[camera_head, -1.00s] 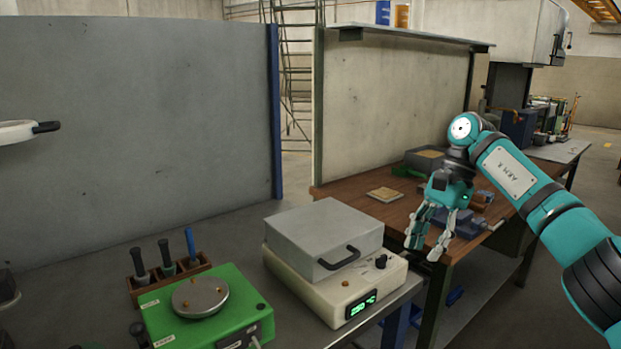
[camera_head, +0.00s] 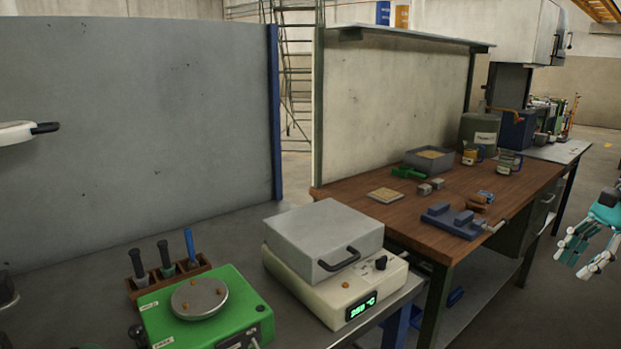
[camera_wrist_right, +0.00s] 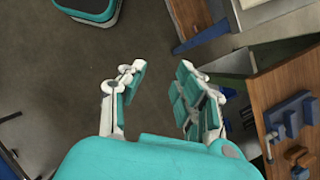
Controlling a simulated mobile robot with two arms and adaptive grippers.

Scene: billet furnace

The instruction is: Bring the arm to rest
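My right gripper (camera_head: 583,249) shows at the right edge of the head view, out past the wooden bench and clear of it. In the right wrist view its two fingers (camera_wrist_right: 157,90) stand apart with nothing between them, and the floor shows in the gap. The rest of the right arm is outside the head view. My left gripper does not show in either view.
A furnace box (camera_head: 325,240) with a lit display and a green device (camera_head: 205,310) stand on the near bench. The wooden bench (camera_head: 400,215) carries a blue vise (camera_head: 452,220), small blocks and a grey tray (camera_head: 430,158). Open floor lies right of the bench.

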